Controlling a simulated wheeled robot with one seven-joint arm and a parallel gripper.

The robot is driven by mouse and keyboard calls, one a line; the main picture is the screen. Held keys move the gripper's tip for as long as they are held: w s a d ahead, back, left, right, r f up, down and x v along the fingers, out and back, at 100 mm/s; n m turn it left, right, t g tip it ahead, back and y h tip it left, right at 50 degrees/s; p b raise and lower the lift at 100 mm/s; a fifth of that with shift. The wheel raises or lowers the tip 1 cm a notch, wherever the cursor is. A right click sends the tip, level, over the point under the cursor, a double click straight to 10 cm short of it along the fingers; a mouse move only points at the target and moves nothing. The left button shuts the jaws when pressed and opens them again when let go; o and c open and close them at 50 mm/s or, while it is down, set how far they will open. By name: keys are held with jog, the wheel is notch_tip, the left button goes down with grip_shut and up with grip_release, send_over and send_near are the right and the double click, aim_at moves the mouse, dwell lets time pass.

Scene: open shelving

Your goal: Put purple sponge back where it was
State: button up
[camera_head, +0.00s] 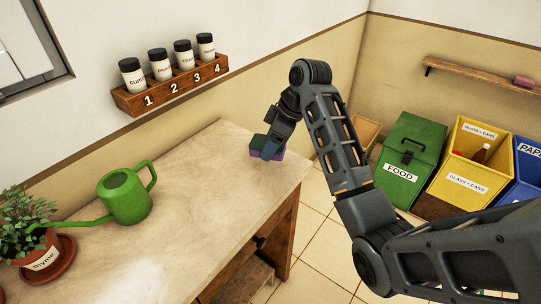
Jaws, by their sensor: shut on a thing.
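The purple sponge (277,156) is at the far right end of the counter (200,190), held in my gripper (268,153). A green part (258,142) shows on its left side. My gripper is shut on the sponge and hides much of it. I cannot tell whether the sponge touches the counter top or is just above it. A small pinkish block (523,82) lies on the wall shelf (470,72) at the upper right.
A green watering can (125,196) and a potted thyme plant (40,262) stand on the counter's left. A numbered spice rack (175,88) hangs above. A green food bin (408,160), a yellow bin (470,165) and a blue bin (527,165) stand at right. The counter's middle is clear.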

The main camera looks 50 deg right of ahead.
jog(key=shift+w+a+f, duration=0.1)
jog(key=shift+a+f, duration=0.05)
jog(key=shift+f+p, duration=0.3)
jog(key=shift+f, duration=1.7)
jog(key=o, duration=0.9)
jog(key=shift+o, duration=0.2)
jog(key=p+v, duration=0.2)
jog(key=v, duration=1)
jog(key=shift+p, duration=0.3)
